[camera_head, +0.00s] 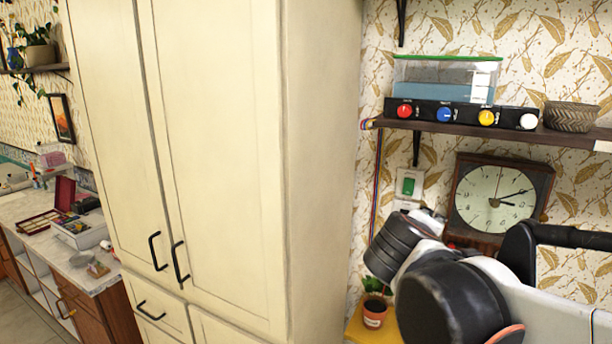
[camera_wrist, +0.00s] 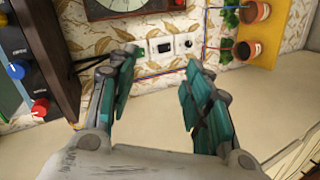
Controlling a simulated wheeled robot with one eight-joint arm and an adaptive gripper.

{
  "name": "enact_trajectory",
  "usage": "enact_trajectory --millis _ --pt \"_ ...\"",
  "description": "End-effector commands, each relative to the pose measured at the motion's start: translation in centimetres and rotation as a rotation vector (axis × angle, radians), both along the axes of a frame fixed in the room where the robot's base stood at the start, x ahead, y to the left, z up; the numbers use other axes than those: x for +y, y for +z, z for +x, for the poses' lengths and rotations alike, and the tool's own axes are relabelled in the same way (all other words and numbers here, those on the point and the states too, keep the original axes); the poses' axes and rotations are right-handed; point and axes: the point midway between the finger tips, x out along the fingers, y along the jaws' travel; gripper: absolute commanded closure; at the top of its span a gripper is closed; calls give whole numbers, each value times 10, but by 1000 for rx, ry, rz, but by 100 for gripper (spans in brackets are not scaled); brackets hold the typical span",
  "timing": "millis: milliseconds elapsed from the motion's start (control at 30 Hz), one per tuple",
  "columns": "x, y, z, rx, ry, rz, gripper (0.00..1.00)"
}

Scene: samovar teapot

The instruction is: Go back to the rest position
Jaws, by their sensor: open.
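My gripper (camera_wrist: 159,82) shows in the wrist view with its two teal-padded fingers spread apart and nothing between them. Beyond the fingertips are a papered wall (camera_wrist: 170,25) with a leaf pattern and a pale flat surface (camera_wrist: 270,90). In the head view my arm is folded at the lower right, in front of the wall below the shelf. The gripper's fingers cannot be made out there. No samovar or teapot can be made out in either view.
A tall cream cabinet (camera_head: 220,150) fills the middle. A shelf (camera_head: 470,131) holds a button panel (camera_head: 465,115), a clear box (camera_head: 445,78) and a woven bowl (camera_head: 570,116). A clock (camera_head: 497,197) hangs close behind my arm. A potted plant (camera_head: 374,312) stands below. A counter (camera_head: 60,245) is at left.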

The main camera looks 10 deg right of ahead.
Motion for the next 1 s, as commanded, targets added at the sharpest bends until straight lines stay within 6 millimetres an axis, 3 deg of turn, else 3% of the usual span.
enact_trajectory --millis 33,200,300,433,500,633,1000 --pt "-1 -43 -18 12 -23 93 55" --pt "14 -141 -69 51 -98 424 55" --pt "32 -194 -98 73 -139 617 55" --pt "58 -246 -127 95 -183 835 55" --pt "70 -265 -138 104 -199 926 55" --pt "86 -283 -150 115 -219 1036 55" --pt "92 -285 -154 119 -225 1075 55"
